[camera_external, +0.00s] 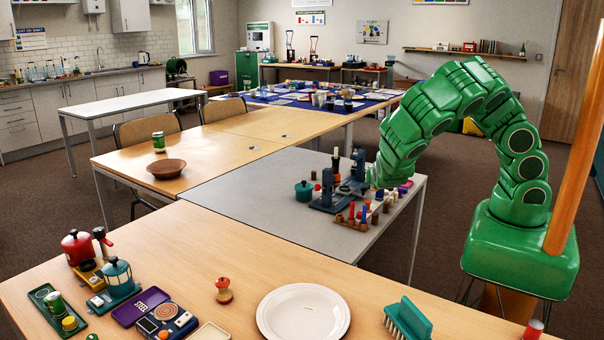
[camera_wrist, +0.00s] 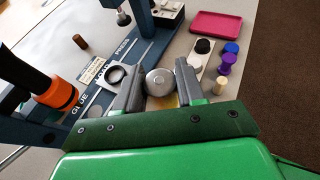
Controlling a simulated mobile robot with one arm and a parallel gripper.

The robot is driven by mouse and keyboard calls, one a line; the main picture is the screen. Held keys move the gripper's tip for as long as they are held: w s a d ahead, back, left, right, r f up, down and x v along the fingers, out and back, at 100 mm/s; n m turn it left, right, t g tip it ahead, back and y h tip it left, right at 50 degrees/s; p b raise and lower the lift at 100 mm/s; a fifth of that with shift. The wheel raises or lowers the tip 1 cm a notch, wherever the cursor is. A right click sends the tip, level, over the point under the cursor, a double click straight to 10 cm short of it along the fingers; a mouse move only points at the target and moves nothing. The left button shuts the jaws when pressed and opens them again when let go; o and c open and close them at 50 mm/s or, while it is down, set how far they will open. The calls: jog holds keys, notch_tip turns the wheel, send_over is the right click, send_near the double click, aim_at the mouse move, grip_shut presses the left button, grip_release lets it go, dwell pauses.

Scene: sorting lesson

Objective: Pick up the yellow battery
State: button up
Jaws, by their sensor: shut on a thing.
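My gripper (camera_wrist: 158,72) shows in the wrist view with its two grey fingers on either side of a round silver-topped thing, shut on it. This thing, the yellow battery (camera_wrist: 159,83), is seen end-on, with a little yellow showing below its metal top. Whether it touches the table is hidden. In the external view my green arm reaches down to the grey table, and it hides the gripper's fingertips and the battery.
Several small pegs, including a purple one (camera_wrist: 229,57), and a pink tray (camera_wrist: 215,23) lie to the right. The grey table (camera_external: 240,190) is clear at its left.

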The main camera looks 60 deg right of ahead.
jog(key=shift+s+d+r, duration=0.1)
jog(key=shift+r, duration=1.45)
